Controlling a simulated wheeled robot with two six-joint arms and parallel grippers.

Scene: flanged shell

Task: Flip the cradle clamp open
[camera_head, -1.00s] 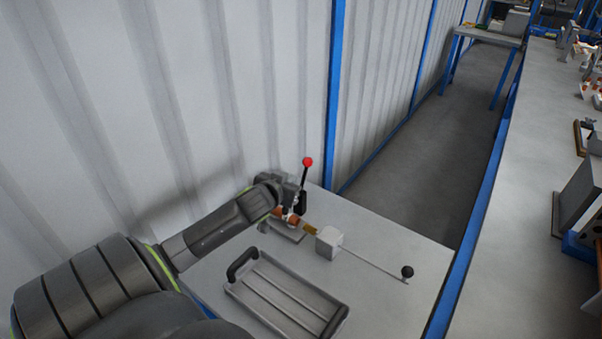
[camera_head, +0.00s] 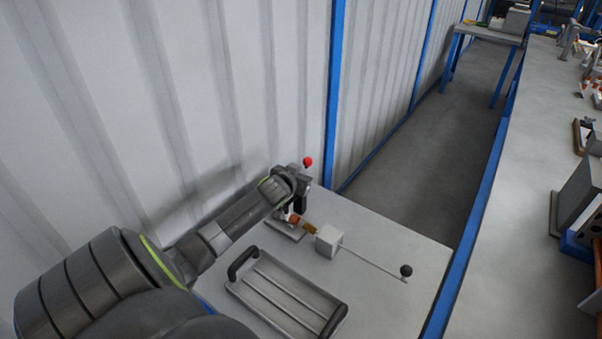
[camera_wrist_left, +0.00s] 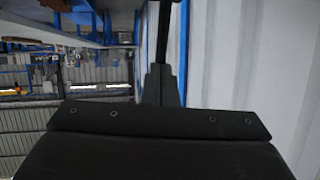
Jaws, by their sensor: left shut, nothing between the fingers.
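The cradle clamp has a red ball knob (camera_head: 308,161) on its lever, which stands up at the table's far end near the wall. Its grey base plate (camera_head: 286,231) and an orange-brown part (camera_head: 294,218) show below. My left gripper (camera_head: 299,207) points down close beside the clamp, and its wrist hides most of the lever. In the left wrist view the gripper (camera_wrist_left: 165,85) is shut with nothing seen between its fingers. My right gripper is not in view.
A grey tray (camera_head: 232,290) with black handles lies in front of the clamp. A white block (camera_head: 328,241) with a thin rod ending in a black ball (camera_head: 406,270) stands to the right. The corrugated wall (camera_head: 240,90) is close behind. The table's right side is mostly clear.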

